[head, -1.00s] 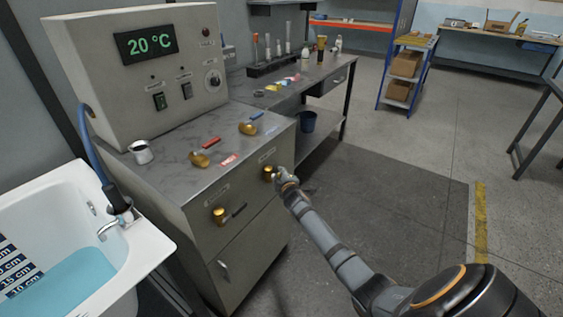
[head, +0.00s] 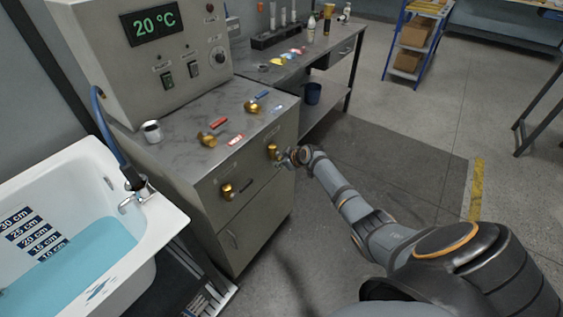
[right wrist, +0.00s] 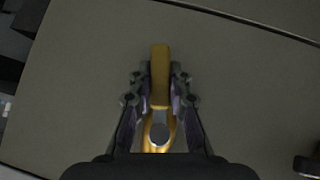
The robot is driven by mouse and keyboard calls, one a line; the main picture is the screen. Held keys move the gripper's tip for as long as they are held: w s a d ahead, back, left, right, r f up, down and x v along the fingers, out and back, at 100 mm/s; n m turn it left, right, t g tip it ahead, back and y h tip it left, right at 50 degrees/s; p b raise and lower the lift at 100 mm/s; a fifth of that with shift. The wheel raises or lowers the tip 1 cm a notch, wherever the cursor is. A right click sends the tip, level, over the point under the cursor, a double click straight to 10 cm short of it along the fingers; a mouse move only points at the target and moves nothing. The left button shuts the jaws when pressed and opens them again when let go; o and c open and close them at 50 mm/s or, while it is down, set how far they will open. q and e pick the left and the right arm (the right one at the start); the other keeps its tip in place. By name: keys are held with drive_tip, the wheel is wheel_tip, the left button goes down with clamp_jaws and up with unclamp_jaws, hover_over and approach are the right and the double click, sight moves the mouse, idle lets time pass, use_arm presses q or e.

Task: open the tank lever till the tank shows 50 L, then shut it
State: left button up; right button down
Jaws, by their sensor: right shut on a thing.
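The cabinet front carries two brass valves. My right gripper (head: 287,158) is at the right-hand brass lever (head: 272,151). In the right wrist view, the fingers of my right gripper (right wrist: 160,98) are shut on this lever (right wrist: 160,70), whose bar stands between them. The other brass valve (head: 227,191), with a dark handle, is to the left and untouched. The white tank (head: 178,216) at the left holds blue water (head: 75,262). Its scale (head: 38,236) is in cm, with the water near the 10 cm mark. No litre reading is visible. My left gripper is not in view.
The panel display (head: 154,23) reads 20 °C. On the cabinet top (head: 185,150) are a metal cup (head: 152,131), brass fittings and coloured tags. A bench (head: 300,68) with bottles stands behind. The floor to the right is free.

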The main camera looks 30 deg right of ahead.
drive_tip(key=shift+s+a+f+m+g+y+b, duration=0.15)
drive_tip(key=shift+a+m+g+y+b, duration=0.15)
drive_tip(key=shift+y+b, duration=0.15)
drive_tip(key=shift+s+a+f+m+g+y+b, duration=0.1)
drive_tip(key=shift+a+m+g+y+b, duration=0.1)
drive_tip(key=shift+m+y+b, duration=0.25)
drive_tip(key=shift+a, duration=0.1)
drive_tip(key=c, duration=1.2)
unclamp_jaws()
drive_tip(key=shift+r, duration=0.1)
drive_tip(key=shift+v, duration=6)
